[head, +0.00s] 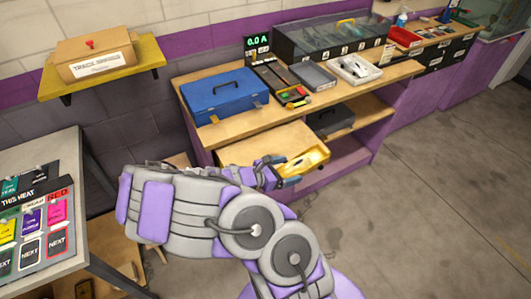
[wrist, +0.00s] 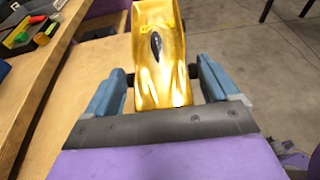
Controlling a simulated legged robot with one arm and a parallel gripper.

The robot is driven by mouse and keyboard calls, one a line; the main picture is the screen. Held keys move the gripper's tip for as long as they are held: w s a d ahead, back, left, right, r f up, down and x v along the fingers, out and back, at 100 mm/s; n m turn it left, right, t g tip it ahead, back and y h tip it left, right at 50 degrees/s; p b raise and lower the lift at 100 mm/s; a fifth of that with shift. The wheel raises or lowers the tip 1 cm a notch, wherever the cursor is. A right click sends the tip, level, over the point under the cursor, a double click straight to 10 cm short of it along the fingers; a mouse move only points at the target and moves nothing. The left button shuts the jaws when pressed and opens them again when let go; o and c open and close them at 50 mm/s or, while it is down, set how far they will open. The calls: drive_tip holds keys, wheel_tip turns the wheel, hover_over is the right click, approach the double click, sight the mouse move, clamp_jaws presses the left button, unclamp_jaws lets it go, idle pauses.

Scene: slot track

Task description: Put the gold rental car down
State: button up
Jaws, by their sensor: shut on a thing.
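The gold car (wrist: 160,60) is a long, shiny slot car with a dark cockpit. It fills the upper middle of the wrist view, between the two blue fingers of my gripper (wrist: 160,90). My gripper is shut on it. In the head view the gold car (head: 302,163) shows at the tip of my gripper (head: 272,178), over the pulled-out wooden drawer or shelf (head: 240,152) at the front of the workbench. I cannot tell whether the car touches the wood beneath it.
The workbench (head: 345,98) carries a blue toolbox (head: 225,92), a black tray (head: 275,80), a grey box (head: 313,76) and a white tray (head: 355,68). A dark case (head: 330,118) sits on the shelf below. A table with coloured cards (head: 35,215) stands at left.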

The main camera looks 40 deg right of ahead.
drive_tip(key=w+b, duration=0.1)
drive_tip(key=w, duration=0.3)
drive_tip(key=w+d+f+b, duration=0.1)
drive_tip(key=w, duration=0.4)
drive_tip(key=w+b, duration=0.1)
drive_tip(key=w, duration=0.4)
drive_tip(key=shift+d+f, duration=0.15)
drive_tip(key=shift+f, duration=0.1)
drive_tip(key=shift+w+f+b, duration=0.1)
drive_tip(key=shift+f+b, duration=0.7)
drive_tip(key=shift+f, duration=1)
drive_tip(key=shift+r, duration=0.1)
drive_tip(key=o, duration=0.9)
